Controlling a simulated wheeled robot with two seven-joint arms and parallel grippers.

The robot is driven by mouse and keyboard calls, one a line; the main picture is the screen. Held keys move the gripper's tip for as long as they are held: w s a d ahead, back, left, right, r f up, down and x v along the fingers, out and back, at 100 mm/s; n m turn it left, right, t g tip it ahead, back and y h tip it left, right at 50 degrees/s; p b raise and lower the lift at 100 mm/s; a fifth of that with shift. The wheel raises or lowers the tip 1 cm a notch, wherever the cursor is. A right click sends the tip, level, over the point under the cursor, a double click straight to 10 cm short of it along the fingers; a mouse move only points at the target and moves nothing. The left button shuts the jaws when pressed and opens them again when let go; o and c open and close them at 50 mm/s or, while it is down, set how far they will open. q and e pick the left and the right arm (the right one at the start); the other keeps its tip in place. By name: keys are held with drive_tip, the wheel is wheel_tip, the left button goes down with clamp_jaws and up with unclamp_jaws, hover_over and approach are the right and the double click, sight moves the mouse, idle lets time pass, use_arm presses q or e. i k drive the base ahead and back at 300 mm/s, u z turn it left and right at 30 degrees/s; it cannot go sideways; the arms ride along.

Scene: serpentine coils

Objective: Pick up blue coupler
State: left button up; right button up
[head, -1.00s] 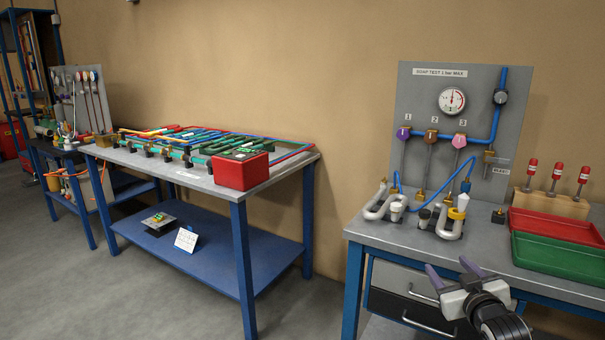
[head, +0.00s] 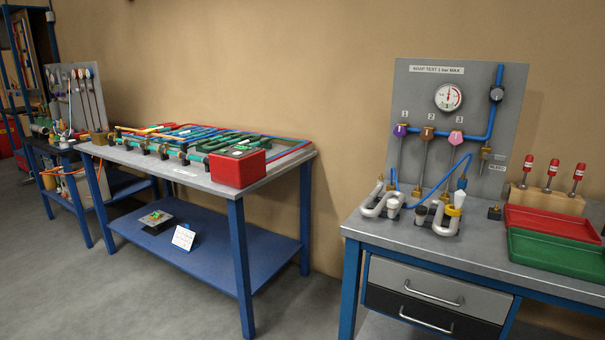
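A blue hose (head: 470,166) loops down in front of the test panel to the white U-shaped coils (head: 446,217) on the right bench. Small fittings sit on these coils, including a yellow one (head: 453,210); none is clearly a blue coupler. On the left table, a coil assembly of green, blue, red and yellow pipes (head: 200,138) lies flat, too small to single out a coupler. Neither of my grippers is in view.
A grey test panel (head: 415,90) with a gauge (head: 448,97) stands behind the right bench (head: 400,229). Red (head: 553,222) and green (head: 552,252) trays sit on its right. A red box (head: 238,168) stands on the left table (head: 285,165). Floor shows between the tables.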

sight(463, 183)
drive_tip(key=z, duration=1.5)
drive_tip(key=i, duration=0.65)
drive_tip(key=z, duration=2.3)
drive_tip(key=i, duration=1.3)
drive_tip(key=u, duration=3.75)
